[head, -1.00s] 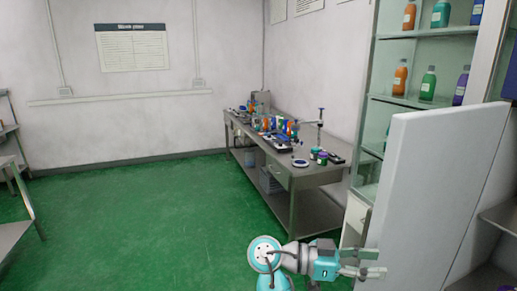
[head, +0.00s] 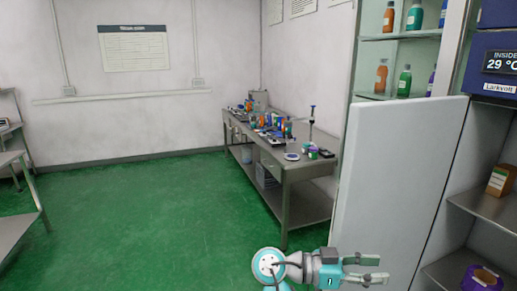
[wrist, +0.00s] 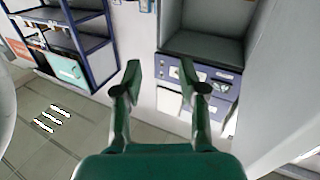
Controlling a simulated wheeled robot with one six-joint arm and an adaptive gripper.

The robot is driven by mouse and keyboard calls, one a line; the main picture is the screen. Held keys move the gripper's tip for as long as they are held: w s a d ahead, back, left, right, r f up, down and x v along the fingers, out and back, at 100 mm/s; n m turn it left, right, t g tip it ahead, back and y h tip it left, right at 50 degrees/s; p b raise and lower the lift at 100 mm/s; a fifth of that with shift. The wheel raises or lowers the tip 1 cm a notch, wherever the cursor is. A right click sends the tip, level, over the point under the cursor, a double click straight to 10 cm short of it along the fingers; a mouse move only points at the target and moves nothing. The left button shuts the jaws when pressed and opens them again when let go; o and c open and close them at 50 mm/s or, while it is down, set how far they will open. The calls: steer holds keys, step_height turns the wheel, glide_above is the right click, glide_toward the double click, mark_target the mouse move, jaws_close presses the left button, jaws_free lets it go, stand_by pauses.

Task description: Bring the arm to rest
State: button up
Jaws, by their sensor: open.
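My gripper (head: 366,268) shows at the bottom right of the head view, in front of the lower part of a large pale door panel (head: 395,190). Its two fingers point right and stand apart, with nothing between them. In the wrist view my gripper (wrist: 158,75) is also open and empty. A blue-grey cabinet (wrist: 205,75) with an open dark recess lies beyond the fingertips.
A metal bench (head: 290,172) with bottles and small tools stands along the right wall. Glass shelves (head: 385,95) hold several bottles behind the door panel. Metal shelves (head: 490,205) hold a box at the far right. The green floor (head: 140,220) is clear at left.

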steer(key=s+d+f+n+t+y, duration=0.1)
steer(key=d+f+n+t+y, duration=0.1)
steer(key=f+n+t, duration=0.5)
steer(key=s+d+f+n+t+y, duration=0.1)
steer(key=d+f+n+t, duration=0.2)
steer(key=f, duration=0.9)
steer(key=s+a+f+n+t+y, duration=0.25)
steer(key=s+f+n+y, duration=0.5)
steer(key=s+f, duration=0.45)
steer(key=s+a+f+n+y, duration=0.1)
steer(key=s+a+y, duration=0.1)
steer(key=s, duration=0.3)
steer(key=s+a+n+t+y, duration=0.1)
steer(key=s+a+y, duration=0.15)
steer(key=s, duration=0.35)
steer(key=s+a+f+n+y, duration=0.1)
steer(key=s+a+y, duration=0.1)
steer(key=s, duration=0.3)
steer(key=s+a+r+m+t+y, duration=0.1)
steer(key=s+a+r+m+t, duration=0.1)
steer(key=s+r, duration=1)
steer(key=shift+r, duration=0.55)
